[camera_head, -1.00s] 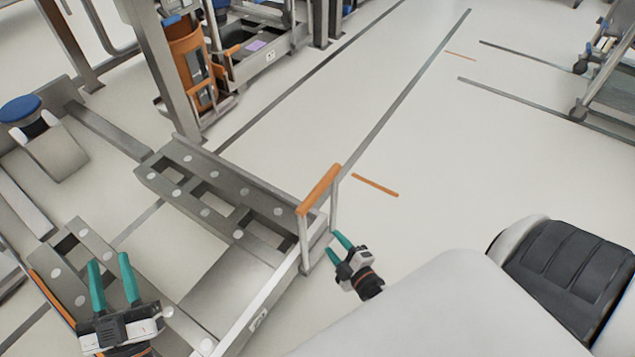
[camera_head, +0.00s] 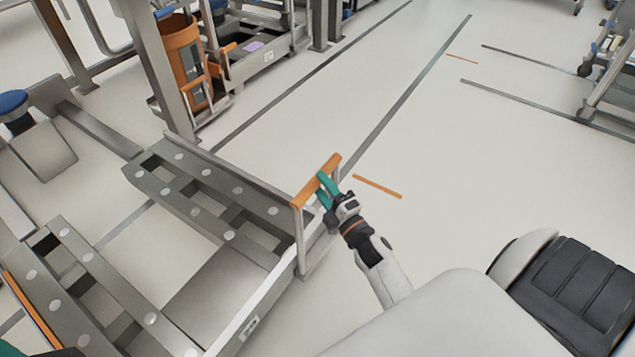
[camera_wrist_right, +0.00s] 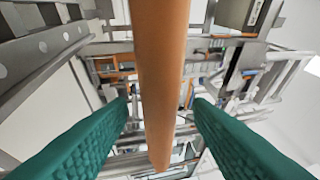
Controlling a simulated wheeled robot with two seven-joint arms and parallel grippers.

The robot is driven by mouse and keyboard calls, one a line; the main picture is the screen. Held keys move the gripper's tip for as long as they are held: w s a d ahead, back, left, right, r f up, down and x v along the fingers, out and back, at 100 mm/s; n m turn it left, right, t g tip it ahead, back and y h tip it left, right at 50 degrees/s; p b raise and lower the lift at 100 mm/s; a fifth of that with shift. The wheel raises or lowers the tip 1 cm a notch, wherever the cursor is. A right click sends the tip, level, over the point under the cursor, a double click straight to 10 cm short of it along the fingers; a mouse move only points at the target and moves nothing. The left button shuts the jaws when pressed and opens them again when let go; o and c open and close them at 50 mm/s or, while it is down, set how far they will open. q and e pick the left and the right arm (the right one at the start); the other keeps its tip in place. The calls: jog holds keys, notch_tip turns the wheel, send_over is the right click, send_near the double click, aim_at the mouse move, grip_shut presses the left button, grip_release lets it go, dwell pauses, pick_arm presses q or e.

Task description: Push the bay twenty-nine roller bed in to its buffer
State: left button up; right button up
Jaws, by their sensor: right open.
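The roller bed (camera_head: 215,205) is a low grey metal frame with pale round discs, in the middle-left of the head view. At its right end an orange handle bar (camera_head: 303,197) stands on two grey posts. My right gripper (camera_head: 322,187) is at this bar, its green fingers reaching to it. In the right wrist view the orange bar (camera_wrist_right: 160,60) runs between the two open fingers, with a gap visible on each side. Only a green sliver of my left gripper (camera_head: 55,353) shows at the bottom left edge; its jaw opening is cut off.
A grey post (camera_head: 155,65) and an orange cylindrical bin (camera_head: 182,55) stand behind the bed. A blue-topped stool-like part (camera_head: 12,103) is at the left. Wheeled racks (camera_head: 605,85) stand far right. Pale floor (camera_head: 400,130) with dark lines is free right of the handle.

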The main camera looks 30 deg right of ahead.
jog(key=shift+w+r, duration=0.25)
jog(key=shift+w, duration=1.05)
grip_shut()
